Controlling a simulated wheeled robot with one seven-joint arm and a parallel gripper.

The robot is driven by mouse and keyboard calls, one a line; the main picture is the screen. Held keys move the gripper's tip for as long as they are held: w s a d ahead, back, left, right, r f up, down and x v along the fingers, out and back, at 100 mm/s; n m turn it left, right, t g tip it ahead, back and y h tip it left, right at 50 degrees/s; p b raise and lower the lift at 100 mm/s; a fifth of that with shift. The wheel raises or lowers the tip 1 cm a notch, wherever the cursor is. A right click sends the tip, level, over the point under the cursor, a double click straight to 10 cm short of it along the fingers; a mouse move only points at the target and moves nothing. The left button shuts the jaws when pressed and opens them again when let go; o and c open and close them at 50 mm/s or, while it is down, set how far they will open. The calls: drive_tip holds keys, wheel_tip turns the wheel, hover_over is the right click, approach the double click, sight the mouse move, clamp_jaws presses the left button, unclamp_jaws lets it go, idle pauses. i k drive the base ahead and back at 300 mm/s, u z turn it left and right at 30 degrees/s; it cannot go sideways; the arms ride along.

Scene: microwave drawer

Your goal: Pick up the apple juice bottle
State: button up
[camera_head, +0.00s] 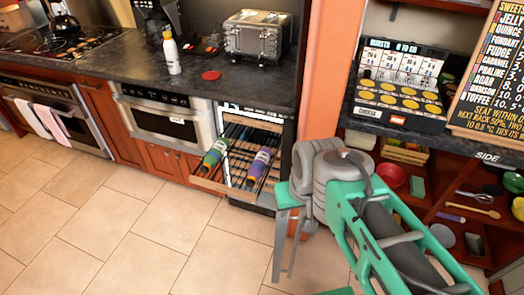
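Two bottles lie tilted in a pulled-out slatted drawer or rack below the counter. One is a green and purple bottle (215,153) on the left, the other a purple bottle with a yellowish part (258,165) on the right. A white bottle (171,54) stands upright on the counter. The labels are too small to tell which is the apple juice bottle. My gripper (282,277) hangs in front of the drawer's right side, fingers pointing down, apart and empty. It touches neither bottle.
The drawer (207,184) juts out beside an orange post (322,70) and the microwave (168,118). Shelves with bowls (391,176) stand at right. The tiled floor at left is clear.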

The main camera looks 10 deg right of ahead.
sight(214, 156)
drive_tip(key=u, duration=1.45)
drive_tip(key=i, duration=1.55)
drive_tip(key=u, duration=0.75)
